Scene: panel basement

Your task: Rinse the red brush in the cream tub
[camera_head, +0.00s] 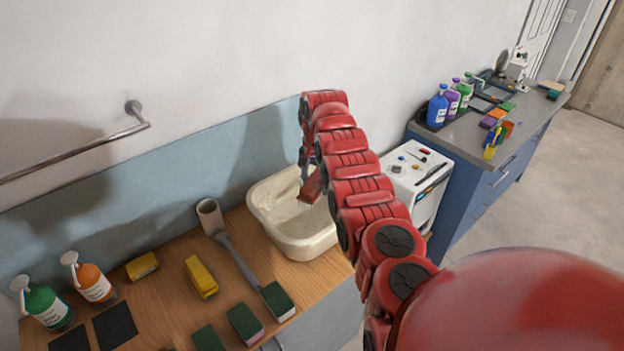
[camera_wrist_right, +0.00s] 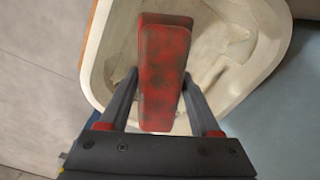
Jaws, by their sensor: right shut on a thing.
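The cream tub (camera_head: 300,243) stands at the right end of the wooden counter against the wall; it also shows in the right wrist view (camera_wrist_right: 100,48). My right gripper (camera_head: 308,180) reaches over the tub and is shut on the red brush (camera_head: 313,187). In the right wrist view the brush (camera_wrist_right: 163,70) sits between the two fingers, a red block with dark worn patches. It is over the tub's opening. I cannot tell whether it touches what is inside the tub. My left gripper is not in view.
Left of the tub on the wooden counter (camera_head: 165,300) are a grey tube-like tool (camera_head: 235,255), yellow sponges (camera_head: 201,277), green pads (camera_head: 244,323) and spray bottles (camera_head: 88,279). A white cabinet (camera_head: 405,190) stands right of the tub. A wall rail (camera_head: 80,150) is at left.

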